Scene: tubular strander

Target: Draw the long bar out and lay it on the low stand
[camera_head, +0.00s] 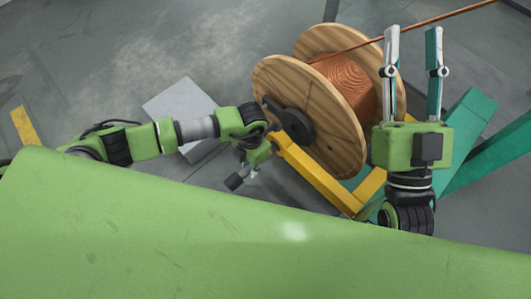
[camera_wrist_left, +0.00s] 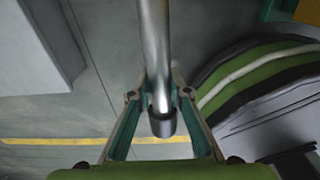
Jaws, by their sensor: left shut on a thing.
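My left gripper (camera_head: 257,153) is beside the near flange of the spool in the head view, its fingers hidden there. In the left wrist view my left gripper (camera_wrist_left: 161,95) is shut on the long bar (camera_wrist_left: 154,45), a smooth metal rod with a dark collar at its near end. The bar's far end runs out of that view, and I cannot make the bar out in the head view. A low light grey block (camera_head: 180,97), which looks like the low stand, lies left of the spool, partly behind my left arm. My right gripper (camera_head: 413,32) is open and empty.
The wooden spool (camera_head: 338,146) carries copper wire (camera_head: 347,80), with a strand running to the upper right. A yellow arm (camera_head: 312,176) and a teal frame (camera_head: 480,112) stand near it. Grey floor (camera_head: 110,60) is clear at the upper left.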

